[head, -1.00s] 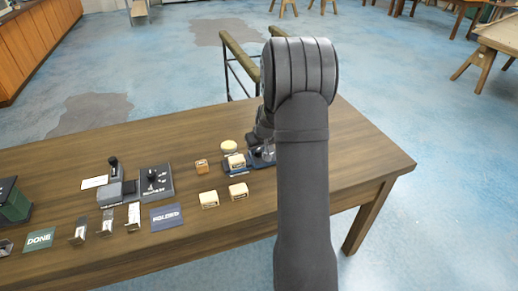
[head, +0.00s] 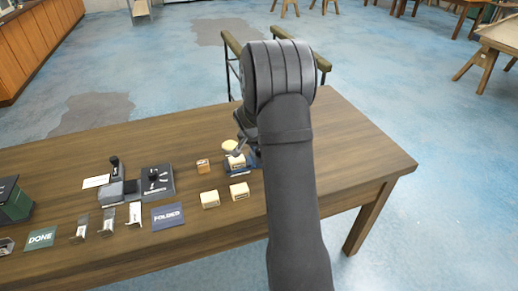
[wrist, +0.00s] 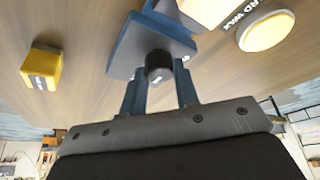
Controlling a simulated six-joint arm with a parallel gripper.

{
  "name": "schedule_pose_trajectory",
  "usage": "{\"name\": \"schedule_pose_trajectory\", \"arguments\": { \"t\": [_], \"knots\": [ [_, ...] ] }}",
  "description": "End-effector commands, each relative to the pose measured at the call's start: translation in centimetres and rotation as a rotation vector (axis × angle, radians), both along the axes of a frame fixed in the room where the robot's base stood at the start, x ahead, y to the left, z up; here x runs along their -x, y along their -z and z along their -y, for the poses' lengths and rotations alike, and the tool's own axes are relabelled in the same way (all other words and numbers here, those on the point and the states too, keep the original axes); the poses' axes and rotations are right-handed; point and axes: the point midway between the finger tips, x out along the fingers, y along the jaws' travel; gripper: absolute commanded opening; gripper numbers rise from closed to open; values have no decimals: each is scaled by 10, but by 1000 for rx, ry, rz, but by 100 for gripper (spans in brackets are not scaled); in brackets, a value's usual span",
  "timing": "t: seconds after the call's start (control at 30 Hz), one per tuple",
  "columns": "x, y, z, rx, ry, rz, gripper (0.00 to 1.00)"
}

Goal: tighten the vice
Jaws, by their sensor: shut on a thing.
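The small blue vice (head: 254,161) stands on the wooden table, partly hidden behind my arm in the head view. A pale wooden block (head: 236,161) sits at it; the block also shows at the top edge of the wrist view (wrist: 204,9). In the wrist view the vice's blue body (wrist: 140,42) has a round black knob (wrist: 159,66) facing me. My gripper (wrist: 160,84) has its two blue fingers on either side of this knob and is shut on it. In the head view the fingertips are hard to make out.
A round yellow-topped tin labelled wax (wrist: 266,31) is close beside the vice. A small wooden block (head: 203,166) and two paler ones (head: 210,199) (head: 239,191) lie nearby. A black switch device (head: 157,182) and a FOLDED card (head: 167,215) are further left.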

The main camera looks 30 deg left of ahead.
Motion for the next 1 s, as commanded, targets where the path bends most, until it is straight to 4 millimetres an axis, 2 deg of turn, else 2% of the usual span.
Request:
{"name": "schedule_pose_trajectory", "arguments": {
  "t": [0.4,0.93,0.97,1.0],
  "knots": [
    [1,1,-1,1,177,-3,5],
    [1,1,-1,0,199,-4,5],
    [1,1,-1,0,199,-4,32],
    [1,1,-1,0,199,-4,40]
  ]
}}
